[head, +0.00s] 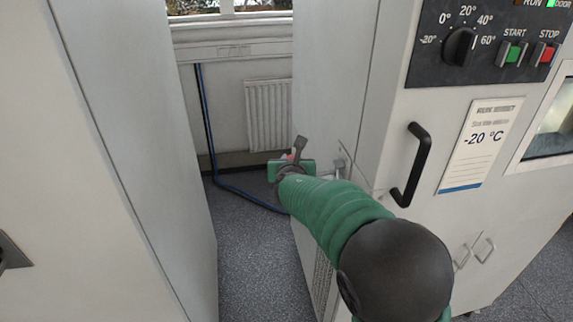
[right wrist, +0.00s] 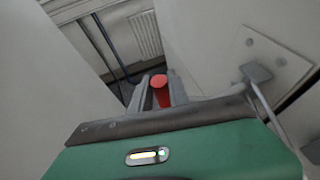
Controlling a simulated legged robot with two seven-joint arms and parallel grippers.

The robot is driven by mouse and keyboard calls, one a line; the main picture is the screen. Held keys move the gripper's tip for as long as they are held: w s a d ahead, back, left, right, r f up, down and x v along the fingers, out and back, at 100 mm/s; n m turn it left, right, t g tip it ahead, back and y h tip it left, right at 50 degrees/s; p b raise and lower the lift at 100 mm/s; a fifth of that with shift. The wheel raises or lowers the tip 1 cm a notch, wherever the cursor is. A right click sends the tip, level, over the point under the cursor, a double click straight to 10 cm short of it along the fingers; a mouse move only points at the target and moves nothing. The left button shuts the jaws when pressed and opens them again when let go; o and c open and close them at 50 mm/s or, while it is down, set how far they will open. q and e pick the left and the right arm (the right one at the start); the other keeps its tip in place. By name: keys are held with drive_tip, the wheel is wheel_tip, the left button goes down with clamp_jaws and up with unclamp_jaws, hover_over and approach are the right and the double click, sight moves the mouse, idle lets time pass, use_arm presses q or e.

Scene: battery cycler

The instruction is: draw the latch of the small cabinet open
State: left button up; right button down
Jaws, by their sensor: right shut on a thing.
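The small cabinet (head: 400,120) is pale, with a dial and buttons on its front. My right gripper (head: 298,150) is at its left side, in the gap between it and the pale panel on the left. In the right wrist view, the gripper's fingers (right wrist: 159,92) are shut on a red, round-ended piece (right wrist: 160,82), which looks like the latch's handle. A grey metal bracket and bent rod (head: 340,168) are beside my gripper on the cabinet's side; the bracket also shows in the right wrist view (right wrist: 256,74). How far the latch is drawn cannot be told. My left gripper is out of view.
A tall pale panel (head: 140,120) stands on the left, leaving a narrow gap. A radiator (head: 268,115) and a blue cable (head: 207,120) are at the back. A black handle (head: 410,165) sticks out of the cabinet front.

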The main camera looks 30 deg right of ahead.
drive_tip(key=shift+s+a+n+t+y+b, duration=0.15)
drive_tip(key=shift+s+a+n+y+b, duration=0.1)
drive_tip(key=shift+s+b, duration=0.35)
drive_tip(key=shift+s+a+n+t+y+b, duration=0.1)
drive_tip(key=shift+s+a+n+y+b, duration=0.15)
drive_tip(key=shift+s+b, duration=0.4)
drive_tip(key=shift+s+a+n+t+y+b, duration=0.15)
drive_tip(key=shift+s+n+y+b, duration=0.25)
drive_tip(key=shift+b, duration=0.3)
drive_tip(key=c, duration=1.3)
unclamp_jaws()
drive_tip(key=shift+o, duration=0.2)
